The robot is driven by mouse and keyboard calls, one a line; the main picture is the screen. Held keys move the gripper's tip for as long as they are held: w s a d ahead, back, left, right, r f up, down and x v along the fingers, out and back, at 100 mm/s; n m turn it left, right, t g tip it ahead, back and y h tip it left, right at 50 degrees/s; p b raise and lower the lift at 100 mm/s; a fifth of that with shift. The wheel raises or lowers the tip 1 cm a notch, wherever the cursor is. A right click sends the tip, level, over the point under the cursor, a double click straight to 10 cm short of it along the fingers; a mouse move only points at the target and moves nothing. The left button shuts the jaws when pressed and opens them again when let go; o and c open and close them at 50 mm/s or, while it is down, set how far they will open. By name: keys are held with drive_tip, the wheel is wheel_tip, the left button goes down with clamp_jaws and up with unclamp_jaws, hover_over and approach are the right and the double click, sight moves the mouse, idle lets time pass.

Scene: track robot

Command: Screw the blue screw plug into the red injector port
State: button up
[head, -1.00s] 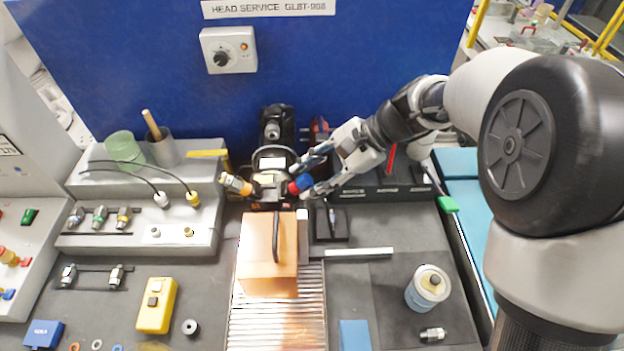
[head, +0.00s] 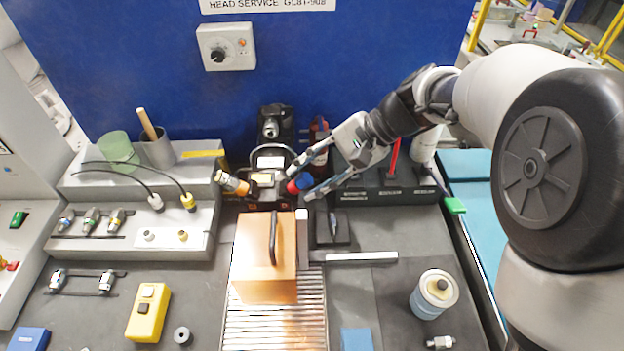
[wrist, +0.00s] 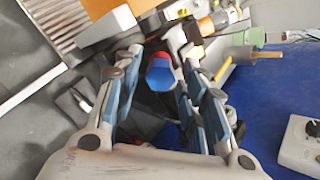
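The blue screw plug (head: 304,181) sits at the red injector port (head: 292,187), on the right side of the dark head unit. Both also show in the wrist view, the blue plug (wrist: 158,79) in front of the red port (wrist: 158,59). The plug appears in line with the port; how deep it sits, I cannot tell. My gripper (head: 298,186) is open, with one finger on each side of the plug. In the wrist view my gripper (wrist: 162,53) shows a gap between each finger and the plug.
An orange block with a black handle (head: 258,262) stands in front of the head unit on a ribbed plate. An orange-and-white fitting (head: 233,184) projects on the unit's left. A dark rack (head: 385,190) stands close to the right. A round can (head: 432,294) is at the front right.

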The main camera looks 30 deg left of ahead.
drive_tip(key=shift+f+n+b, duration=0.15)
drive_tip(key=shift+n+b, duration=2.6)
drive_tip(key=shift+n, duration=0.35)
drive_tip(key=shift+n+b, duration=0.45)
drive_tip(key=shift+n, duration=0.25)
drive_tip(key=shift+n+b, duration=0.5)
drive_tip(key=n, duration=1.1)
drive_tip(key=shift+c, duration=0.3)
